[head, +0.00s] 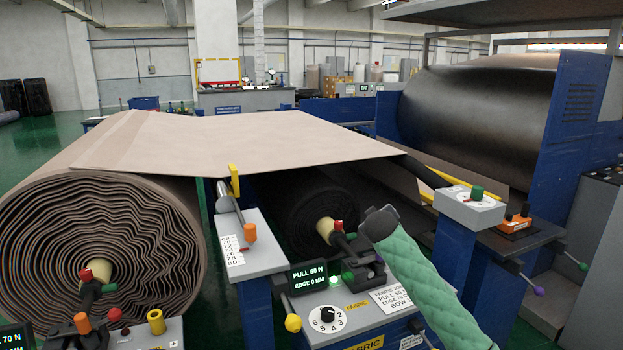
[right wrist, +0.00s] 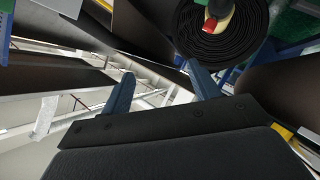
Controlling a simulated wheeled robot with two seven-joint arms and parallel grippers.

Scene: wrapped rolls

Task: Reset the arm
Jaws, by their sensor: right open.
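My right arm (head: 425,275), in a green quilted sleeve, comes in from the bottom right of the head view. It ends in a dark grey wrist (head: 379,222) above the console and in front of the dark roll. The fingers cannot be made out there. In the right wrist view my right gripper (right wrist: 160,86) shows two blue fingers spread apart with nothing between them. A dark wound roll (right wrist: 218,28) with a red and yellow core end shows beyond the fingers. My left gripper is not in view.
A large brown roll (head: 100,240) stands at left, its sheet (head: 230,138) stretching right. A console (head: 345,312) with a display, dial and knobs lies close under my right wrist. A pedestal (head: 468,207) with a green knob stands right of it. Green floor (head: 40,150) is clear behind.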

